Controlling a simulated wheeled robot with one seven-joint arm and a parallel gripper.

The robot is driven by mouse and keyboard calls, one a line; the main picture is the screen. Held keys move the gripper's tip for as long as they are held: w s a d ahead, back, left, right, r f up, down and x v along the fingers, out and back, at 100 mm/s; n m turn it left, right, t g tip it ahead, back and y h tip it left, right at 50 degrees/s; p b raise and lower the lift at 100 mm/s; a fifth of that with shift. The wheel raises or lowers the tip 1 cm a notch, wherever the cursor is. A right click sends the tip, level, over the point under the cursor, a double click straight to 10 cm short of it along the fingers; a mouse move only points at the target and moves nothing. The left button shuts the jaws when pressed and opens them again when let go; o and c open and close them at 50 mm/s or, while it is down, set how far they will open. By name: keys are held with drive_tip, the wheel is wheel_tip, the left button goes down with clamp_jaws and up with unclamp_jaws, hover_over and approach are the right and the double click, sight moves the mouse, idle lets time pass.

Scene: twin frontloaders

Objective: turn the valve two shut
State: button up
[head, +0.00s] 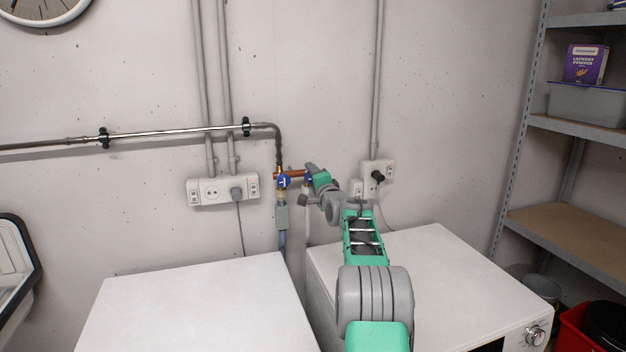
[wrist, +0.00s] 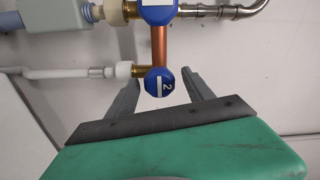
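Valve two is a round blue knob (wrist: 160,82) with a white label reading 2, at the end of a short copper pipe in the wrist view. In the head view only a blue sliver of it (head: 309,180) shows beside my gripper. My gripper (wrist: 163,76) is open, with one finger on each side of the knob and gaps between. It also shows in the head view (head: 311,172), at the wall. I cannot tell how deep the fingers reach around the knob. Another blue valve (head: 284,181) sits just left on the same piping; it shows in the wrist view (wrist: 157,9).
A metal pipe (head: 190,131) runs along the wall. Sockets (head: 222,190) (head: 376,173) with plugged cables flank the valves. Two white machines (head: 200,309) (head: 445,270) stand below. A white hose (wrist: 65,73) joins valve two. Shelves (head: 575,236) stand at right.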

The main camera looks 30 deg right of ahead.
drive_tip(key=b+v, duration=0.2)
drive_tip(key=v, duration=0.5)
drive_tip(key=shift+s, duration=0.4)
drive_tip(key=shift+a, duration=0.15)
